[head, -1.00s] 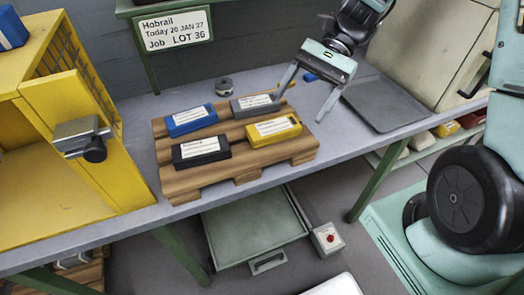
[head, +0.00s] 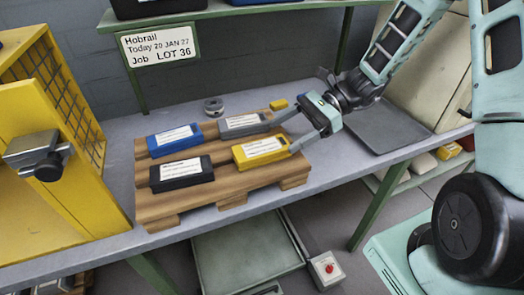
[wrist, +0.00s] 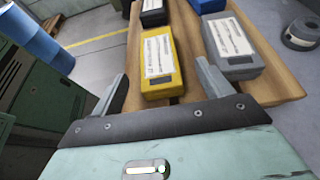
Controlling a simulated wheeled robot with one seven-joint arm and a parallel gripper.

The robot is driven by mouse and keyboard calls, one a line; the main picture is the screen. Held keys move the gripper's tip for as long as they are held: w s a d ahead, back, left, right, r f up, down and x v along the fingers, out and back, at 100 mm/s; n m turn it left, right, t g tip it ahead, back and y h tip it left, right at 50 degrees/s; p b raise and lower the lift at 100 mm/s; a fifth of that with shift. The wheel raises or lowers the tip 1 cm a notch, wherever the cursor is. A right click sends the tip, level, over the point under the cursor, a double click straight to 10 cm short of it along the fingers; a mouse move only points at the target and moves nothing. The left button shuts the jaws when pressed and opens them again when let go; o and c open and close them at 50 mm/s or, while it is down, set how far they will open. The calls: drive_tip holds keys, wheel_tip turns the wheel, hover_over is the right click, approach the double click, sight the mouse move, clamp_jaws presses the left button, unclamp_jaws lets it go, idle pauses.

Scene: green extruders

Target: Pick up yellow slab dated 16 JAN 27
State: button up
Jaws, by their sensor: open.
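The yellow slab (head: 260,150) lies flat at the front right of a wooden pallet on the bench, with a white label facing up. The label's date is too small to read. The slab also shows in the wrist view (wrist: 161,82), ahead of the jaws and roughly between their lines. My gripper (head: 284,137) is open and empty at the slab's right end, its fingers pointing left along it. In the wrist view the right finger reaches beside the grey slab (wrist: 236,55). I cannot tell whether either finger touches a slab.
The wooden pallet (head: 230,190) also bears a blue slab (head: 175,138), a black slab (head: 182,173) and the grey slab. A yellow cage (head: 75,150) stands left; a dark tray (head: 388,125) lies right.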

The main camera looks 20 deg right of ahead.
sight(272, 144)
drive_tip(key=shift+f+x, duration=0.15)
drive_tip(key=shift+x, duration=1.45)
drive_tip(key=shift+f+x, duration=0.1)
drive_tip(key=shift+x, duration=1.5)
drive_tip(key=shift+s+d, duration=0.1)
drive_tip(key=shift+s, duration=0.05)
drive_tip(key=c, duration=1.2)
